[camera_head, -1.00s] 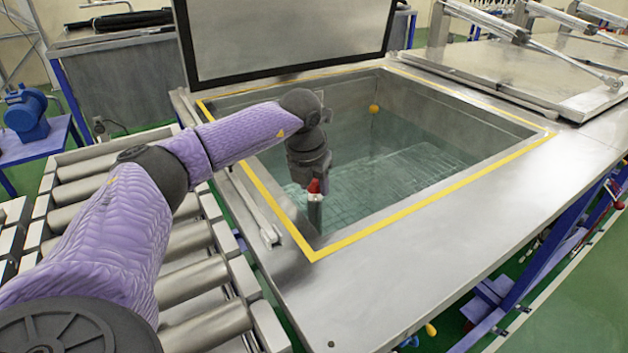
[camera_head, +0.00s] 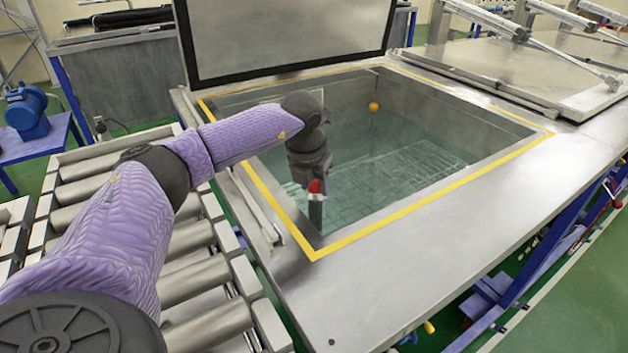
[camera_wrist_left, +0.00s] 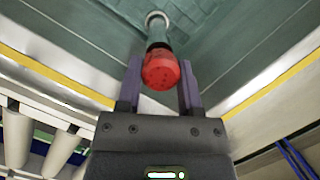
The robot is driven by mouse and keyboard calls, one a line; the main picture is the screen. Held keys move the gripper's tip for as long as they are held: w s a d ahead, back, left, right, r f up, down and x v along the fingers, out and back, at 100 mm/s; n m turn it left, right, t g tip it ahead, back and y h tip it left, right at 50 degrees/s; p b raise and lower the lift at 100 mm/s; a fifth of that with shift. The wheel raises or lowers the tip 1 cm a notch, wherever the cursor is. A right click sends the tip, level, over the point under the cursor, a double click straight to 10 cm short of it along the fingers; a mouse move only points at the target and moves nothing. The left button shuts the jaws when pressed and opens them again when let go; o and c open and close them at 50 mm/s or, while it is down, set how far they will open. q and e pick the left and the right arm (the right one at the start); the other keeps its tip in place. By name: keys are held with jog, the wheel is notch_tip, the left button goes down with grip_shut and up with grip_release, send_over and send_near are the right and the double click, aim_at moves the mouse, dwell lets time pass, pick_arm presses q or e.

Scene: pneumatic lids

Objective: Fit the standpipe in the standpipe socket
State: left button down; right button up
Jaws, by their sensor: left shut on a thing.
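The standpipe (camera_head: 315,212) is a dark grey-green pipe with a red top, near the front left corner of the open tank (camera_head: 420,212). My left gripper (camera_head: 314,182) points down into the tank and is shut on its red top. In the left wrist view, the red top of the standpipe (camera_wrist_left: 160,70) sits between the two fingers of my left gripper (camera_wrist_left: 160,82). A pale ring, apparently the standpipe socket (camera_wrist_left: 157,17), shows at the pipe's far end. I cannot tell whether the pipe is inside the ring or just above it. My right gripper is not in view.
Water stands in the tank, with a yellow-orange ball (camera_head: 374,107) near the back wall. The raised lid (camera_head: 285,40) stands behind the opening. A yellow line borders the rim. A roller conveyor (camera_head: 195,285) lies to the left, and a closed lid (camera_head: 520,70) to the right.

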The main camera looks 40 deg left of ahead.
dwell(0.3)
pick_arm(q)
jog(key=shift+r, duration=0.1)
dwell(0.4)
jog(key=shift+f+b, duration=0.35)
jog(key=shift+f, duration=0.65)
jog(key=shift+f+b, duration=0.5)
jog(key=shift+f, duration=0.95)
jog(key=shift+c, duration=0.9)
grip_release()
